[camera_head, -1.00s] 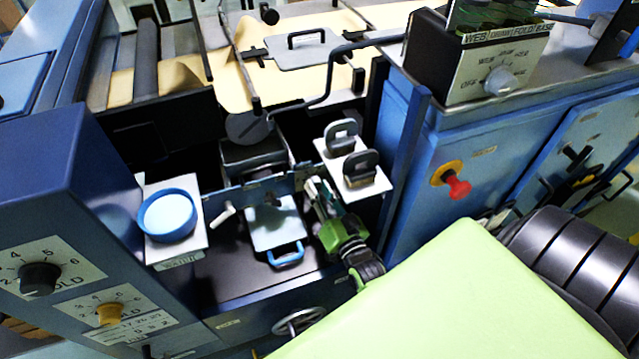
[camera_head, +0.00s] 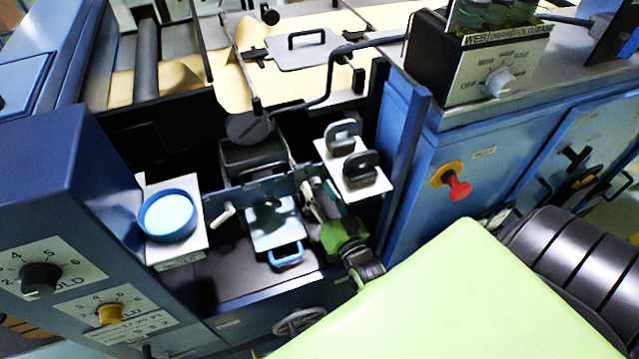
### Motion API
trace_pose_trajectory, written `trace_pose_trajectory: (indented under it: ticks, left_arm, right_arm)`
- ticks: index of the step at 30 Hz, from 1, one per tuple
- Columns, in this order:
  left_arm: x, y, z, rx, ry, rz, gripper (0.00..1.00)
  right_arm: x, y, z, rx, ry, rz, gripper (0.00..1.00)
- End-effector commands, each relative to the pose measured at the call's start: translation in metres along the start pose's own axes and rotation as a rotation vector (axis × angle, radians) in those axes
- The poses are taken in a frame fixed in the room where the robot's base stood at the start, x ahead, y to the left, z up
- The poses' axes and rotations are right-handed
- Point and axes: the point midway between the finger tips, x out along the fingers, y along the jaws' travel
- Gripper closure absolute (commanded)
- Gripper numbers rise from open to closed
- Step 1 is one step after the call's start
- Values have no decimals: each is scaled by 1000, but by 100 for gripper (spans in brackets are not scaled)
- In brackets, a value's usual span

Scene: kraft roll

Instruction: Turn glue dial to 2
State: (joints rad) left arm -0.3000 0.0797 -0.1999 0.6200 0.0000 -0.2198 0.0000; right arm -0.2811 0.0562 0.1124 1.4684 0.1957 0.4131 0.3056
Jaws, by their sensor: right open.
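Two numbered dials are on the sloped blue panel at the lower left. The black dial (camera_head: 40,279) has a scale with 2, 4, 5 and 6 readable. My right gripper (camera_head: 312,192) is open, far to the right of both dials. My left gripper is not in view.
A blue round cap (camera_head: 168,216) sits between the dial panel and my right gripper. A red button (camera_head: 458,188) is on the blue cabinet. A grey selector knob (camera_head: 499,82) is on the black box at upper right. A handwheel (camera_head: 300,321) is low in front.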

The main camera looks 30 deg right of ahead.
Motion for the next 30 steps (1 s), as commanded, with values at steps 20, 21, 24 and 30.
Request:
trace_pose_trajectory:
  ticks: [20, 21, 24, 30]
  left_arm:
    - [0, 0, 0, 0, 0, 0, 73]
    - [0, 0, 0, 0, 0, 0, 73]
    - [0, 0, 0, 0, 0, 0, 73]
    - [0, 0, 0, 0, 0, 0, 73]
  right_arm:
    - [-105, 0, 1, 0, -3, 1, 59]
    - [-109, 0, 1, 0, -2, 1, 59]
    - [-117, 0, 0, 0, -2, 1, 59]
    - [-120, 0, 0, 0, 0, 0, 59]
